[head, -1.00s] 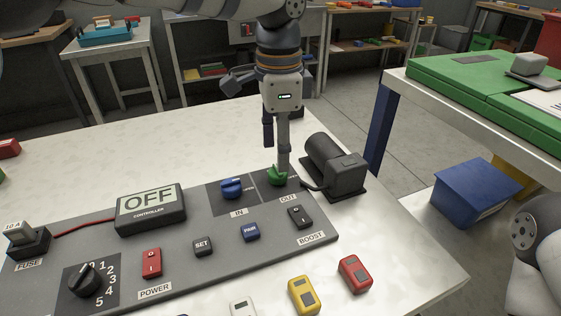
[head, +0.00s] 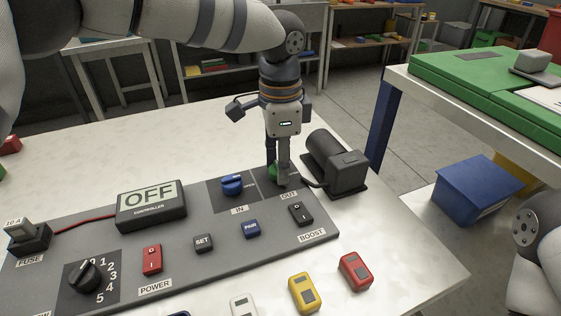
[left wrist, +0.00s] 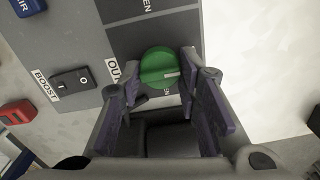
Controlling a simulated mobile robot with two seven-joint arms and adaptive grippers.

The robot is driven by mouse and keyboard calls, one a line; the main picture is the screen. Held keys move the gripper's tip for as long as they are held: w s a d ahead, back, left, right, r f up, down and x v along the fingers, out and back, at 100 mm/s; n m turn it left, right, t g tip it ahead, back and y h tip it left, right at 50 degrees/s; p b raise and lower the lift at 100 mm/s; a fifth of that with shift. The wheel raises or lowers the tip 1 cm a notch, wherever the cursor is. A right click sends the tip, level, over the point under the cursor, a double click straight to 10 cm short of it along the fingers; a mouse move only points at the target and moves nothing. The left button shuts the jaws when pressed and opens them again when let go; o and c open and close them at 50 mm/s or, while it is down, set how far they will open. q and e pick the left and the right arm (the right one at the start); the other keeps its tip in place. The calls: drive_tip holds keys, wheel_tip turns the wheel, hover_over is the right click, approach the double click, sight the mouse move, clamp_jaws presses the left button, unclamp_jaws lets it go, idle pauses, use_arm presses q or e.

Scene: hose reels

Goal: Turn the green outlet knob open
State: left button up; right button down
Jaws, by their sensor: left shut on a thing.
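The green outlet knob (head: 272,171) sits on the dark plate by the OUT label, at the panel's far right, mostly hidden by my fingers in the head view. In the left wrist view the round green knob (left wrist: 158,64) lies between the two fingers, its pale mark pointing right. My left gripper (head: 279,176) points down from above and is shut on the knob. My right gripper is not in view.
The blue IN knob (head: 232,184) is close left of the green knob. A dark motor-like pump (head: 337,163) stands close right. The controller (head: 151,205) reads OFF.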

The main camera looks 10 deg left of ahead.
use_arm(q)
drive_tip(key=m, duration=0.4)
drive_tip(key=shift+s+p, duration=0.1)
drive_tip(key=shift+p, duration=0.25)
drive_tip(key=m, duration=0.9)
drive_tip(key=shift+s, duration=0.1)
drive_tip(key=shift+s+a+m, duration=0.1)
drive_tip(key=shift+m, duration=2.3)
drive_tip(key=o, duration=1.1)
drive_tip(key=shift+o, duration=0.2)
